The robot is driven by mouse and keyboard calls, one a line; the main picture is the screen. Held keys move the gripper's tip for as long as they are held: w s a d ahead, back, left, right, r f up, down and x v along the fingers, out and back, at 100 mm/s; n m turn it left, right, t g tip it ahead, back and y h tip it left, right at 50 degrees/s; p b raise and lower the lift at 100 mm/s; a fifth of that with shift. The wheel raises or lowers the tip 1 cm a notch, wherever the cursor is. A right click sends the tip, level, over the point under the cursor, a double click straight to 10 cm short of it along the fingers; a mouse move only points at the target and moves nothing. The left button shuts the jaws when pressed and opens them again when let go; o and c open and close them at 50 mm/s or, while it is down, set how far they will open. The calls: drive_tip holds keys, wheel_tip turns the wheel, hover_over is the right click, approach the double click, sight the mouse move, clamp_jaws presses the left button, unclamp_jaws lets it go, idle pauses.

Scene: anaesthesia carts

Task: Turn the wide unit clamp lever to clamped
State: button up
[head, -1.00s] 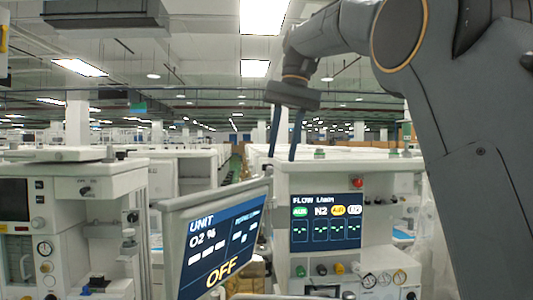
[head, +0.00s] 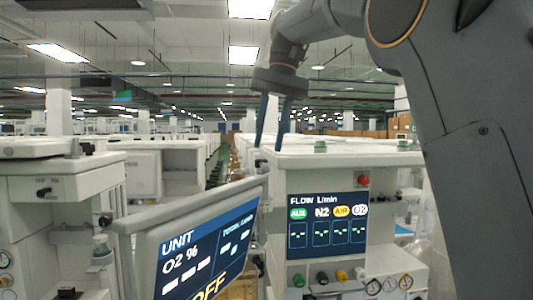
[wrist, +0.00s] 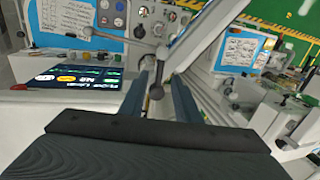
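My gripper (head: 268,148) hangs fingers down in the head view, above and behind the top edge of the tilted UNIT screen. In the wrist view its two blue fingers (wrist: 162,78) stand apart. A thin grey rod with a dark ball end (wrist: 156,91) shows between them there; I cannot tell whether it is the clamp lever or whether the fingers touch it. A small black knob (head: 43,192) sits on the front of the left cart in the head view. No lever marked as the wide unit clamp is clearly readable.
The UNIT screen (head: 200,255) stands close in front. A white cart with a FLOW panel (head: 327,220) and several gauges is to its right. The left cart (head: 30,235) borders the view. More carts fill the back, with a narrow aisle between.

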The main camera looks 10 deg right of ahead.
sight(264, 166)
drive_tip(key=shift+a+f, duration=0.2)
drive_tip(key=shift+f, duration=0.8)
drive_tip(key=shift+a+f, duration=0.2)
drive_tip(key=shift+f, duration=0.8)
clamp_jaws()
